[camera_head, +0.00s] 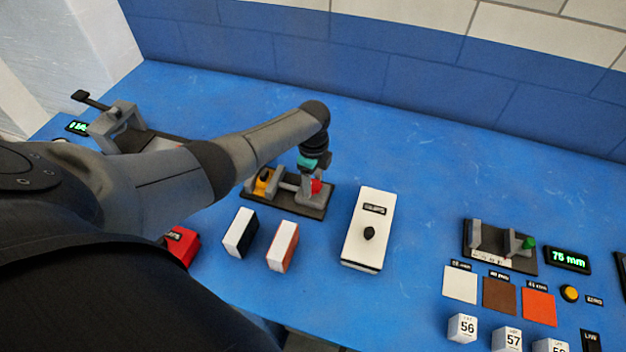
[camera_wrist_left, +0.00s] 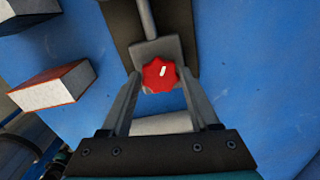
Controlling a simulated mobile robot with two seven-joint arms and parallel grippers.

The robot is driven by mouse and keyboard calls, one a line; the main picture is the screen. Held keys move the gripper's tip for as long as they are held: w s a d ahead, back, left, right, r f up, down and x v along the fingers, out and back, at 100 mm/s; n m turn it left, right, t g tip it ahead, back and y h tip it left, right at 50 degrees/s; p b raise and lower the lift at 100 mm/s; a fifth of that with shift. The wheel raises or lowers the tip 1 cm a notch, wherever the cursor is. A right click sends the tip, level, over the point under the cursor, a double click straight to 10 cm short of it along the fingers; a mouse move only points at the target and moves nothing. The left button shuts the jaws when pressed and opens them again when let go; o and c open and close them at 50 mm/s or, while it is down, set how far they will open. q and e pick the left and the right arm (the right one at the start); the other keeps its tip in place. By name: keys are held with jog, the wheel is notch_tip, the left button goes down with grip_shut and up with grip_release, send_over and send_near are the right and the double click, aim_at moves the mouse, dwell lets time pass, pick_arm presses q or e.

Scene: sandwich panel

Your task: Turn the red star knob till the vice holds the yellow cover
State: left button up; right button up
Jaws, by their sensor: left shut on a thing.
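The red star knob (camera_wrist_left: 161,75) sits at the end of the grey vice in the left wrist view, with a white mark on its face. It also shows in the head view (camera_head: 316,187), partly hidden by my gripper. My left gripper (camera_wrist_left: 160,88) is shut on the knob, one finger on each side. The vice (camera_head: 287,184) stands on a dark base plate (camera_head: 285,200). My right gripper is not in view.
A white box with a black knob (camera_head: 367,228) stands right of the vice. Two small blocks (camera_head: 241,232) (camera_head: 283,246) and a red box (camera_head: 183,245) stand in front. A second vice with a green knob (camera_head: 500,247) is at right.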

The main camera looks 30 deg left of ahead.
aim_at(313, 185)
pick_arm(q)
jog(key=o, duration=1.4)
jog(key=shift+c, duration=0.2)
jog(key=shift+r, duration=0.5)
notch_tip(313, 185, up, 14)
jog(key=p, duration=0.3)
